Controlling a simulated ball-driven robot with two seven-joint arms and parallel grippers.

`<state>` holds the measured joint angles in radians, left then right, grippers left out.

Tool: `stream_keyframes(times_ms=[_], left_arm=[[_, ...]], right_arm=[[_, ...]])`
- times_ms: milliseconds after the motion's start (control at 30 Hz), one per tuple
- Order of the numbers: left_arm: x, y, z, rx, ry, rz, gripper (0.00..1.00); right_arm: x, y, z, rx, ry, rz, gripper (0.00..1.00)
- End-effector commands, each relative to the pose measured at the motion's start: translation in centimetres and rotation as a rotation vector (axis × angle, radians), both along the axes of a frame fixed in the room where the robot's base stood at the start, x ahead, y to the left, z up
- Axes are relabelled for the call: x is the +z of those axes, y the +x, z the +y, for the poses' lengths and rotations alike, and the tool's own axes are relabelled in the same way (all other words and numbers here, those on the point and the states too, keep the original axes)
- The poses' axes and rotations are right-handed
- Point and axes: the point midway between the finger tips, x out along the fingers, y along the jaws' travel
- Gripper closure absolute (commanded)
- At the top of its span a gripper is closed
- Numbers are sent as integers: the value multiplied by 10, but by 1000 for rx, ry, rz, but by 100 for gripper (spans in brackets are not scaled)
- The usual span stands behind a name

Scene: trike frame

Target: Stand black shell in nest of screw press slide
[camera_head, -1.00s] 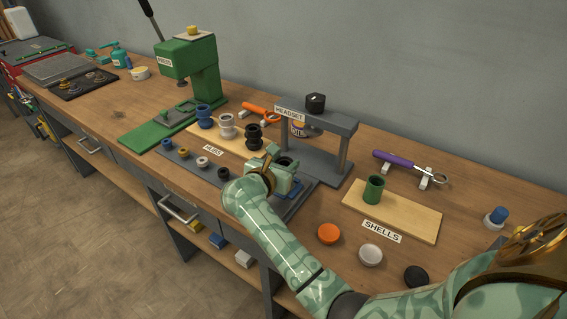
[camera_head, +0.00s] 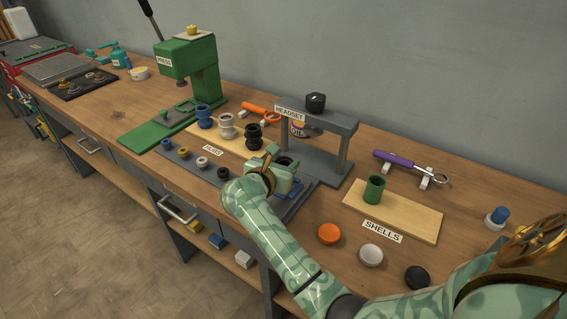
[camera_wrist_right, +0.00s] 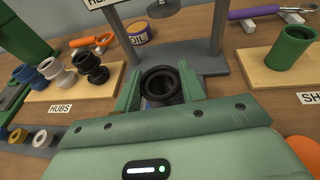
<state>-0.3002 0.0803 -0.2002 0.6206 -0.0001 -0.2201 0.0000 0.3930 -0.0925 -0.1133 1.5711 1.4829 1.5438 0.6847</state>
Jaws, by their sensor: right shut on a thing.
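The black shell (camera_wrist_right: 161,83) is upright between the fingers of my right gripper (camera_wrist_right: 161,90), its open rim facing up in the wrist view. In the head view the right gripper (camera_head: 281,170) is shut on the shell (camera_head: 285,161) in front of the grey screw press (camera_head: 342,150) marked HEADSET. A blue part (camera_head: 291,189) of the slide shows beneath the gripper, on the grey base (camera_head: 303,199). The shell's lower end is hidden, so I cannot tell whether it is seated in the nest. My left gripper is not in view.
A green shell (camera_head: 374,189) stands on the SHELLS board (camera_head: 415,217) to the right. Several hubs, such as the blue one (camera_head: 203,116), stand left of the gripper. Orange (camera_head: 329,233), white (camera_head: 370,254) and black (camera_head: 417,277) round pieces lie near the front edge.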

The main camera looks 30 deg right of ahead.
Motion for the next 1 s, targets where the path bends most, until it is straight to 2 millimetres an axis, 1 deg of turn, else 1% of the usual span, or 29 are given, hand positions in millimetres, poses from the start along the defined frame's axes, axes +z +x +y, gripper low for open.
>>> stream_keyframes(times_ms=[167,900,933,1000], left_arm=[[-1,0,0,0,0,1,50],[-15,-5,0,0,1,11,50],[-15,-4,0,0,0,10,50],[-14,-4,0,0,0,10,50]], right_arm=[[-1,0,0,0,-1,-2,93],[-19,0,0,0,0,-1,93],[-18,0,0,-1,-1,-3,52],[-17,0,0,-1,-1,-3,34]])
